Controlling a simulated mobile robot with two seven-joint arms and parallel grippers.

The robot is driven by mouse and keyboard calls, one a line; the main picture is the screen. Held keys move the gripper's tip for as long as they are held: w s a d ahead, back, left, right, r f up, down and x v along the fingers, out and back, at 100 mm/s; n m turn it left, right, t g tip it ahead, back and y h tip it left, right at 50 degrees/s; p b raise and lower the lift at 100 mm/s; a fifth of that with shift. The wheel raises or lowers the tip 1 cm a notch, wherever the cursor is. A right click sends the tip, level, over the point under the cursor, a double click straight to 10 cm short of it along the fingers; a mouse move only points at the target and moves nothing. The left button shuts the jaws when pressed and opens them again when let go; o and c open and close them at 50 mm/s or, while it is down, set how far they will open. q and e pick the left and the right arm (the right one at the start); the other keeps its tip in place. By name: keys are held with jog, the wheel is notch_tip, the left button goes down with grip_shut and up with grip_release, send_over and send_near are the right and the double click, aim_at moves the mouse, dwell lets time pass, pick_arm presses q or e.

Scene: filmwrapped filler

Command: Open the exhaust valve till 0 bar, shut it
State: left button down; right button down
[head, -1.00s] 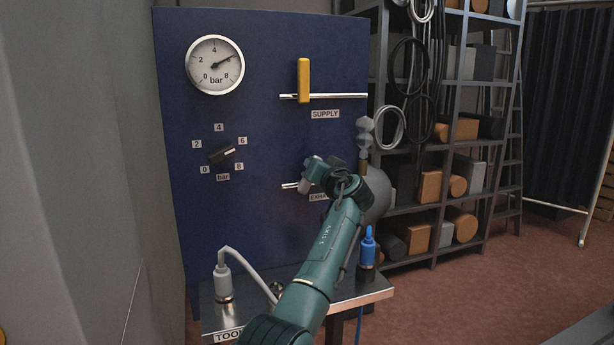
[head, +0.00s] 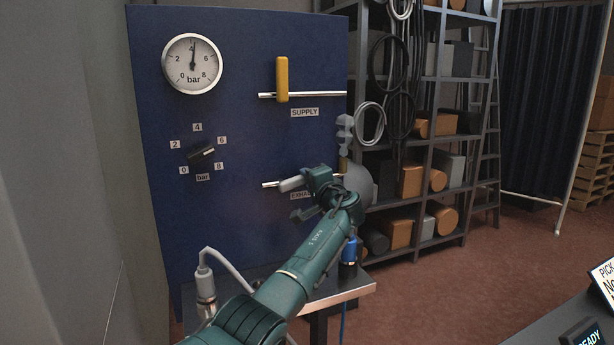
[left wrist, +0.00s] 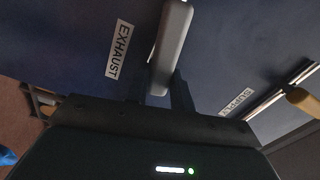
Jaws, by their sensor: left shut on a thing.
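The exhaust valve's grey handle (head: 292,184) lies nearly along its short horizontal pipe on the blue panel, above the partly covered EXHAUST label (head: 301,196). My left gripper (head: 303,197) is at this handle. In the left wrist view, the grey handle (left wrist: 172,45) runs down between the two dark fingers of my left gripper (left wrist: 160,92), which is shut on it; the EXHAUST label (left wrist: 119,48) is beside it. The round gauge (head: 192,63) has its needle at about 4 bar. My right gripper is in neither view.
The yellow supply handle (head: 282,79) stands upright across its pipe. A black selector knob (head: 201,152) is lower left. A metal side table (head: 335,293) with a grey-hosed fitting (head: 205,285) and a blue fitting (head: 349,252) stands below. Shelves (head: 433,130) are to the right.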

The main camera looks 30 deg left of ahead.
pick_arm(q)
jog(key=shift+f+m, duration=0.45)
jog(key=shift+m, duration=0.25)
jog(key=c, duration=1.2)
grip_release()
jog(key=shift+d, duration=0.15)
jog(key=b+v, duration=0.2)
jog(key=v, duration=1.1)
